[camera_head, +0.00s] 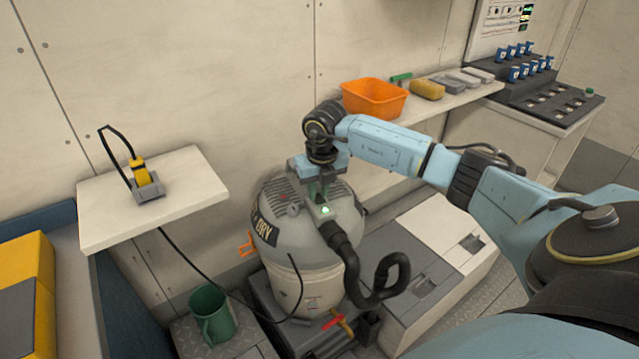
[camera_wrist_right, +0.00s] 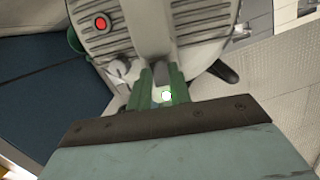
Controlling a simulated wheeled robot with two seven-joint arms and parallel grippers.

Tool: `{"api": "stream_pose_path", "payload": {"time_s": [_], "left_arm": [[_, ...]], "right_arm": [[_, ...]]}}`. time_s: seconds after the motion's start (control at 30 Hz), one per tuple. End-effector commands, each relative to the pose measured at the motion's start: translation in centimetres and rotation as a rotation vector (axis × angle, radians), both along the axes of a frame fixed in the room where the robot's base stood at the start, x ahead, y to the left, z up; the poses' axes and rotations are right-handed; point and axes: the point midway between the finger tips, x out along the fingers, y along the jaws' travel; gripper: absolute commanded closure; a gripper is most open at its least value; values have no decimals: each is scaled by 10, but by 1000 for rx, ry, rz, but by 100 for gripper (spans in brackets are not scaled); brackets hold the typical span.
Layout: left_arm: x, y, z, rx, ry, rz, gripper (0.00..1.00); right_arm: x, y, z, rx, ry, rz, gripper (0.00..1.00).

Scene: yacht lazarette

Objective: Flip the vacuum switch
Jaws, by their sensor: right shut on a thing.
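The vacuum (camera_head: 303,250) is a grey and cream drum with "DRY" on its side, standing on a dark base. My right gripper (camera_head: 319,190) reaches down onto its lid from above. In the right wrist view my green fingers (camera_wrist_right: 158,95) are close together over the lid, shut on what seems to be the vacuum switch, which they mostly hide. A green-white light (camera_head: 325,211) glows beside the fingers; it also shows in the right wrist view (camera_wrist_right: 166,96). A red round button (camera_wrist_right: 101,23) sits on the ribbed lid (camera_wrist_right: 130,25). My left gripper is not in view.
A black hose (camera_head: 345,255) curls from the vacuum's front. A green mug (camera_head: 211,316) stands at lower left. A white shelf (camera_head: 190,200) holds a yellow plug-like item (camera_head: 141,175). An orange bin (camera_head: 374,98) sits on the shelf behind my right arm.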

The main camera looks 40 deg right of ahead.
Motion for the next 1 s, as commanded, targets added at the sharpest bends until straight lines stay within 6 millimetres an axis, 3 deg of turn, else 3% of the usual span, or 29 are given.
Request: {"api": "stream_pose_path", "payload": {"time_s": [0.33, 0.77, 0.8, 0.93, 1.0], "left_arm": [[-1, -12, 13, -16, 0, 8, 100], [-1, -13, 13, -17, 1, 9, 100], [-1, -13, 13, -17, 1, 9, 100], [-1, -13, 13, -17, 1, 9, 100], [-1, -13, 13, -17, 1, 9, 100]], "right_arm": [[7, -2, 0, 55, 169, -2, 100], [7, -3, -1, 60, 192, 0, 100], [7, -3, -1, 60, 192, 0, 75], [7, -2, -1, 60, 192, 0, 58], [7, -2, -1, 60, 192, 0, 58]]}}
